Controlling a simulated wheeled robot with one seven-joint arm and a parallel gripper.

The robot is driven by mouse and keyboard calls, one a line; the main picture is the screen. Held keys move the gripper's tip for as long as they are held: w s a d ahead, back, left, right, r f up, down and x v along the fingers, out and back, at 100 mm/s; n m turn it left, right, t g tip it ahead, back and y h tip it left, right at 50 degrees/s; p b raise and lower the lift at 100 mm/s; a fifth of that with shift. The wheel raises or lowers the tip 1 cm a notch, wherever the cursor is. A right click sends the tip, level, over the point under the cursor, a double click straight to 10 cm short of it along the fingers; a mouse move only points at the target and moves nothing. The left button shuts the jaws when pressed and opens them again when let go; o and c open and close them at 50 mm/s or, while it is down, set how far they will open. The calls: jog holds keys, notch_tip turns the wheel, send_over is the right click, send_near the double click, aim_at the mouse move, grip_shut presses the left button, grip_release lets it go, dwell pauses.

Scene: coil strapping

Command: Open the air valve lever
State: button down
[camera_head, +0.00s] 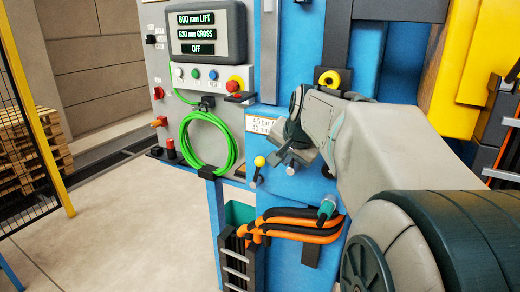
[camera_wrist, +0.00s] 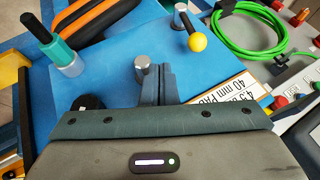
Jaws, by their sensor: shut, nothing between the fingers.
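My gripper (camera_head: 283,158) is shut and empty, close to the blue face and right of the yellow knob. In the wrist view the closed fingers (camera_wrist: 160,78) stand beside a short silver stub (camera_wrist: 143,66); I cannot tell whether they touch. A teal fitting (camera_head: 326,208) sits lower right. No part is labelled as the air valve.
Orange hoses (camera_head: 300,228) run below my gripper. A green coiled hose (camera_head: 210,145) hangs on the grey control panel (camera_head: 160,75) at left. A label plate (camera_head: 261,125) is above the knob. Open floor (camera_head: 140,220) lies left.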

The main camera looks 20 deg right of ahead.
aim_at(258, 172)
jog(key=w+a+f+p, duration=0.1)
jog(key=w+f+p, duration=0.1)
jog(key=w+f, duration=0.2)
jog(key=w, duration=0.3)
jog(key=shift+f+p, duration=0.2)
jog(key=shift+p, duration=0.1)
